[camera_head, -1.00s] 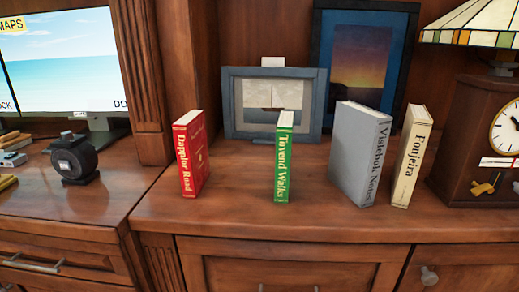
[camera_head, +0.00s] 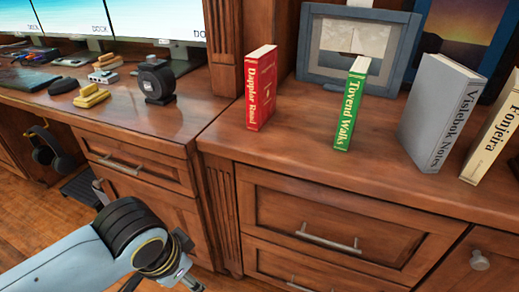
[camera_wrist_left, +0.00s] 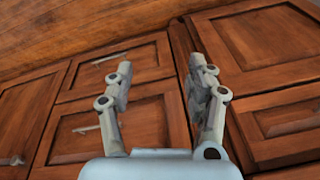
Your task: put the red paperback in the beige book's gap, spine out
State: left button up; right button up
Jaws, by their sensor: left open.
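The red paperback (camera_head: 261,88), "Dapplor Road", stands upright at the left end of the wooden cabinet top, its spine facing me. The beige book (camera_head: 495,140), "Fonjeira", stands upright at the right edge, partly cut off. A narrow gap separates it from the thick grey book (camera_head: 437,115), "Vislebok Notes". The thin green book (camera_head: 351,103), "Tovend Walks", stands between the red and grey books, apart from both. My left gripper (camera_wrist_left: 160,75) is open and empty in the left wrist view, facing the cabinet fronts. In the head view my left arm is at the lower left, below the books. My right gripper is not visible.
A framed ship picture (camera_head: 350,45) stands behind the green book. The cabinet top (camera_head: 300,125) has bare wood around the red and green books. A lower desk (camera_head: 120,115) at left holds a black round device (camera_head: 153,81). Drawer handles (camera_head: 330,243) stick out below.

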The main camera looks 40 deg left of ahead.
pick_arm(q)
jog(key=w+a+r+t+y, duration=0.1)
jog(key=w+r+t, duration=0.15)
jog(key=r, duration=0.45)
jog(key=n+t+y, duration=0.2)
jog(key=n+t, duration=0.1)
jog(key=t, duration=0.9)
send_near(254, 85)
jog(key=x, duration=0.3)
jog(key=a+x, duration=0.1)
jog(key=shift+w+f, duration=0.15)
jog(key=shift+f, duration=0.15)
jog(key=shift+t+h, duration=0.35)
jog(key=shift+h, duration=0.05)
jog(key=w, duration=0.2)
jog(key=w+p, duration=0.1)
jog(key=w, duration=0.2)
jog(key=shift+a+r+p, duration=0.2)
jog(key=shift+p, duration=0.1)
jog(key=w, duration=0.2)
jog(key=w+a, duration=0.1)
jog(key=w, duration=0.2)
jog(key=shift+w+a+f+p, duration=0.25)
jog(key=shift+w+a+p, duration=0.05)
jog(key=shift+w+p, duration=0.1)
grip_shut()
